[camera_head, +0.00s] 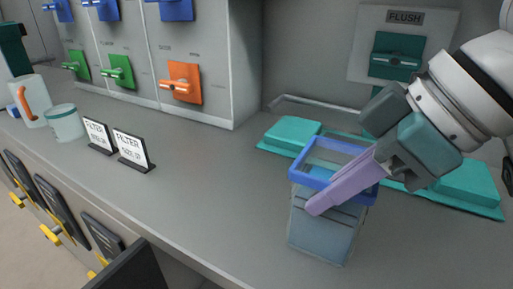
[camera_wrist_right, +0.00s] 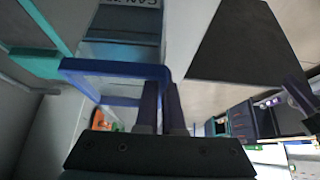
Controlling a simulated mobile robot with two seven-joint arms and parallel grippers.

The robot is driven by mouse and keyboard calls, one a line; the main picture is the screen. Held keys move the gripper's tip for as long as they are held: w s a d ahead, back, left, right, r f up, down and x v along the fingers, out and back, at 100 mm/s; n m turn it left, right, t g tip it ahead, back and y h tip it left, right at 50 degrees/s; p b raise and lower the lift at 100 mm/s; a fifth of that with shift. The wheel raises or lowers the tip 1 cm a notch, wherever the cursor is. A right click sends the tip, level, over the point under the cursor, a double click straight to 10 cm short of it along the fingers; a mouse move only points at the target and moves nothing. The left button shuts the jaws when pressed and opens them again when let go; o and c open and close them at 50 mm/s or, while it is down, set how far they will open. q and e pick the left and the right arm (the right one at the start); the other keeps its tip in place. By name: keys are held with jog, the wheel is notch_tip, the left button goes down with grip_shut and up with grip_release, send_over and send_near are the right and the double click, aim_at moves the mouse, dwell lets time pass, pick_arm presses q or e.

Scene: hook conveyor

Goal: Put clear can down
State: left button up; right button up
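The clear can (camera_head: 325,228) is a see-through square container with a blue rim, upright over the grey counter at the right of the head view. I cannot tell whether its bottom touches the counter. My right gripper (camera_head: 318,204) reaches in from the right, its purple fingers over the rim. In the right wrist view, the fingers (camera_wrist_right: 162,95) are close together at a corner of the can's blue rim (camera_wrist_right: 115,68), shut on its wall. My left gripper is not in view.
A teal tray-like piece (camera_head: 470,185) lies behind the can, under a FLUSH switch (camera_head: 397,57). Two filter signs (camera_head: 132,147), a white-teal cup (camera_head: 65,124) and a mug with an orange handle (camera_head: 28,102) stand left. The counter (camera_head: 215,185) between signs and can is clear.

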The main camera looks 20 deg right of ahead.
jog(key=o, duration=0.5)
jog(key=shift+c, duration=0.2)
